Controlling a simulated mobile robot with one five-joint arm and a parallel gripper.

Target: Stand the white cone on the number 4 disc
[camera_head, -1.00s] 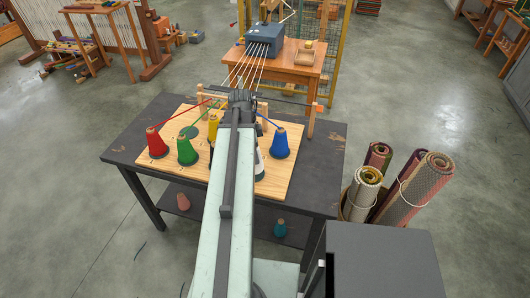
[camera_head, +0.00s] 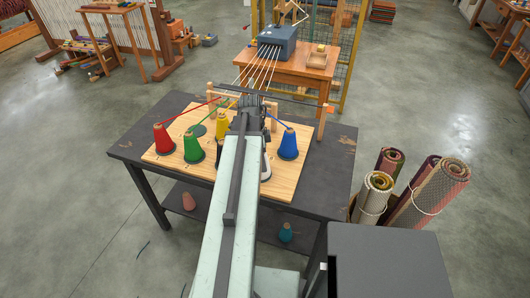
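A wooden board (camera_head: 290,186) lies on a dark table and carries cones on discs. A sliver of a white cone (camera_head: 265,168) shows just right of my arm; the arm hides the rest. Red (camera_head: 164,139), green (camera_head: 193,150), yellow (camera_head: 222,127) and blue (camera_head: 289,146) cones stand upright. The disc numbers are too small to read.
Taut threads run from the cones through a wooden frame (camera_head: 275,112) to a blue-grey box (camera_head: 277,42) on a back table. Rolled rugs (camera_head: 374,197) stand right of the dark table (camera_head: 335,158).

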